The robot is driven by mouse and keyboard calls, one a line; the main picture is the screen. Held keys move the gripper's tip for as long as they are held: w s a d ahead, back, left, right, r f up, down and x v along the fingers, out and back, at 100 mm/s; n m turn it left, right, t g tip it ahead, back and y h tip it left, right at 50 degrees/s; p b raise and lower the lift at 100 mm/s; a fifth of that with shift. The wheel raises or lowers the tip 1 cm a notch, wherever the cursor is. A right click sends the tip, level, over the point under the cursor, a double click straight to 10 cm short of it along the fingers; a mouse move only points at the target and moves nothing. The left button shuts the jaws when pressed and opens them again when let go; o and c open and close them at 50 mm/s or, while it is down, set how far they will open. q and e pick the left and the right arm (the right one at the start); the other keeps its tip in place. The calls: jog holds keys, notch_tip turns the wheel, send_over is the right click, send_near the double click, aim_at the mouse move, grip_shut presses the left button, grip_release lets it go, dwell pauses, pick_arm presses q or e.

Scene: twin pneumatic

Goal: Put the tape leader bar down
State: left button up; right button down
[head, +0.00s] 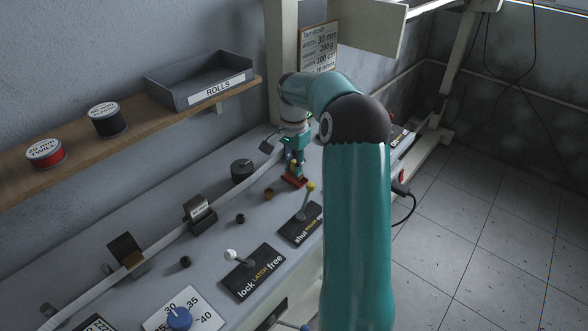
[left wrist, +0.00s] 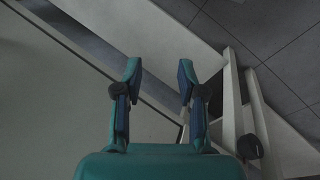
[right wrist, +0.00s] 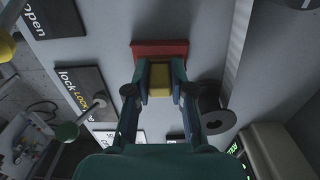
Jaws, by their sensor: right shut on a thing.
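A red bar with a yellow grip block, which I take as the tape leader bar, is below my right gripper; its red part (head: 293,181) shows in the head view. My right gripper (head: 294,162) points down and is shut on the yellow block (right wrist: 160,78). The red part (right wrist: 160,48) sticks out past the fingertips in the right wrist view. I cannot tell whether it touches the grey bench top (head: 225,225). My left gripper (left wrist: 158,75) is open and empty in the left wrist view, and is outside the head view.
A yellow-tipped lever (head: 308,200) and a white-tipped lever (head: 238,257) stand in front.

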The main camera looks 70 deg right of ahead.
aim_at(294, 161)
jog(key=shift+f, duration=0.7)
jog(key=c, duration=1)
grip_release()
jog(key=shift+f, duration=0.15)
notch_tip(294, 161, up, 12)
jog(key=shift+r+p, duration=0.15)
jog(key=shift+p, duration=0.35)
